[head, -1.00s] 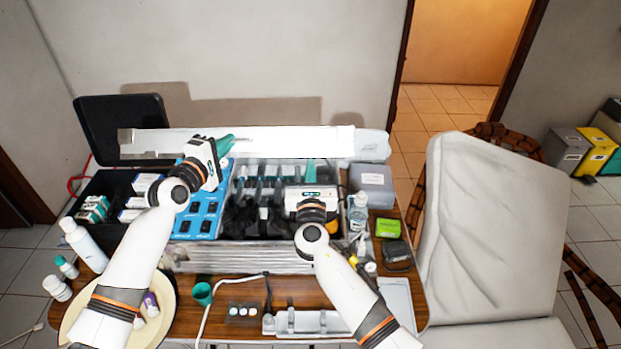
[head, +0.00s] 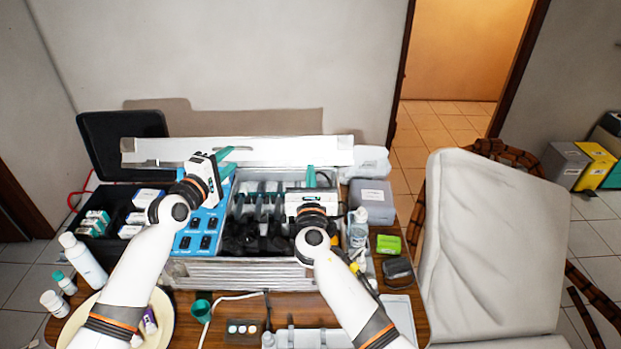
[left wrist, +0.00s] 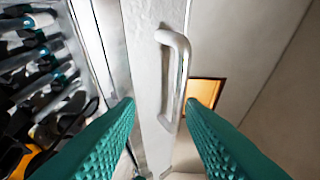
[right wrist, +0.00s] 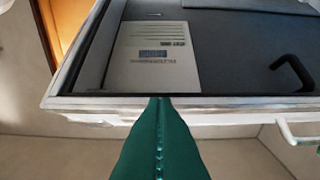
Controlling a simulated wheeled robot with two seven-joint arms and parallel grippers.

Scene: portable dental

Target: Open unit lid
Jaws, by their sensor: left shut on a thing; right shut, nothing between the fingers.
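The unit is a silver case (head: 240,273) with an open top on the table, its compartments holding dental tools. Its pale lid (head: 270,150) stands raised along the back, seen nearly edge-on. My left gripper (head: 236,152) is at the lid's left part; its teal fingers straddle the lid's edge in the left wrist view (left wrist: 158,108), with a white handle (left wrist: 178,75) just beyond. My right gripper (head: 310,176) is shut and empty in front of the lid. In the right wrist view its fingertips (right wrist: 158,98) are at the lid's rim, below a paper label (right wrist: 155,55).
A black open case (head: 125,140) stands at the left. White bottles (head: 82,258) and a plate (head: 163,300) are front left. A grey box (head: 372,200), a green box (head: 388,244) and a bottle (head: 357,228) crowd the right. A pale chair (head: 495,245) stands beyond the table.

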